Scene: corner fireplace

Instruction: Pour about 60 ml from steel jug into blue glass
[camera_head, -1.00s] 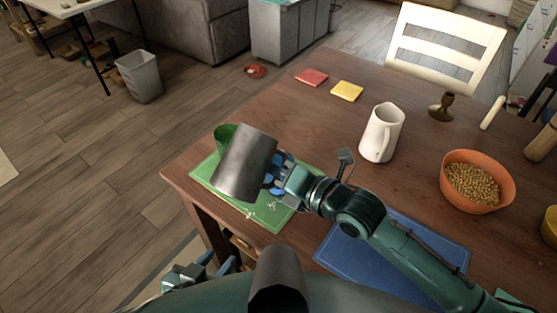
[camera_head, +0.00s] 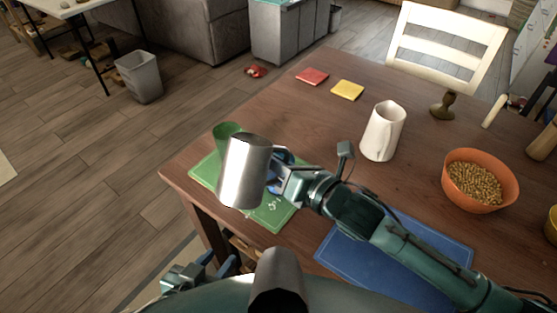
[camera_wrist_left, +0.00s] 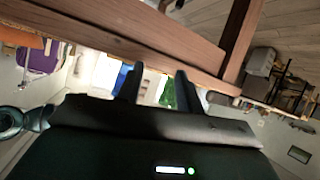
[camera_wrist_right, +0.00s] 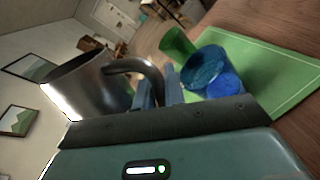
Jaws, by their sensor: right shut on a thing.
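The steel jug (camera_head: 243,172) is held above the green mat (camera_head: 207,172) by my right gripper, close to upright in the head view. In the right wrist view, the right gripper (camera_wrist_right: 158,85) is shut on the handle of the jug (camera_wrist_right: 88,90). The blue glass (camera_wrist_right: 208,68) stands on the green mat beside the fingers there; the jug and gripper largely hide it in the head view. The jug's contents are not visible. My left gripper (camera_head: 208,266) is low at the table's near side; its fingers are apart and empty in the left wrist view (camera_wrist_left: 157,76).
A green glass (camera_head: 226,131) stands behind the jug. A white pitcher (camera_head: 381,132), an orange bowl of grains (camera_head: 478,182) and a blue mat (camera_head: 345,255) are to the right. Red (camera_head: 312,76) and yellow (camera_head: 347,90) squares lie farther back. The table between them is clear.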

